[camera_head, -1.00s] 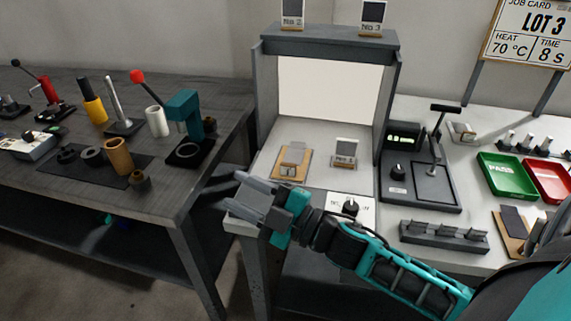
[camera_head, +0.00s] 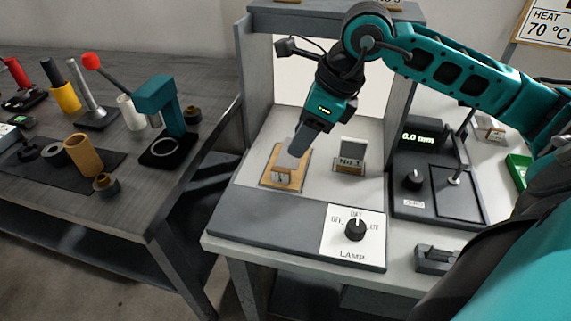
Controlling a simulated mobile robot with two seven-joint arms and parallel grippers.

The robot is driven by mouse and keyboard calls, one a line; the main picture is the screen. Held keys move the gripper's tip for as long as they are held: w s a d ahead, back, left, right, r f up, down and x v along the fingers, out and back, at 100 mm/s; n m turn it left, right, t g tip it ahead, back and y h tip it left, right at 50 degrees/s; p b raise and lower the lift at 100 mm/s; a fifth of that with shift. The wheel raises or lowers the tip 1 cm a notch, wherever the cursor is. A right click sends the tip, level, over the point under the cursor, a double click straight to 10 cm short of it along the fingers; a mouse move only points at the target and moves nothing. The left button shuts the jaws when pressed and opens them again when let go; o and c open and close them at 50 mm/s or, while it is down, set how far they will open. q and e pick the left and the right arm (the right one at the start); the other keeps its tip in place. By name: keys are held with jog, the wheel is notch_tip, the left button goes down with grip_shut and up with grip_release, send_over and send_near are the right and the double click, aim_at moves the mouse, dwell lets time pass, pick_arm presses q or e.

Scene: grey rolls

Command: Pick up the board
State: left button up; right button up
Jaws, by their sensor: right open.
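The tan wooden board (camera_head: 301,172) lies on the white floor of the lamp booth, left of centre. A small block with a pale marked face stands at its front, and a grey piece shows above it. My right gripper (camera_head: 298,146) reaches down from the upper right, its fingers pointing down over the board. Its jaws are open, and the fingers hide the board's back part. I cannot tell whether the fingertips touch the grey piece. My left gripper is not in view.
A card in a wooden stand (camera_head: 350,157) is right of the board. The booth's side walls close in left and right. A lamp dial (camera_head: 355,229) is in front, a gauge (camera_head: 422,140) to the right. A dark table (camera_head: 216,90) with tools stands left.

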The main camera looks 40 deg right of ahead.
send_over(283, 169)
jog(key=s, duration=0.2)
jog(key=f, duration=0.4)
jog(key=shift+w+d+f, duration=0.1)
jog(key=shift+d+f, duration=0.1)
jog(key=shift+d, duration=0.2)
jog(key=x, duration=0.5)
jog(key=shift+w+d+f, duration=0.1)
jog(key=shift+d+f, duration=0.1)
grip_shut()
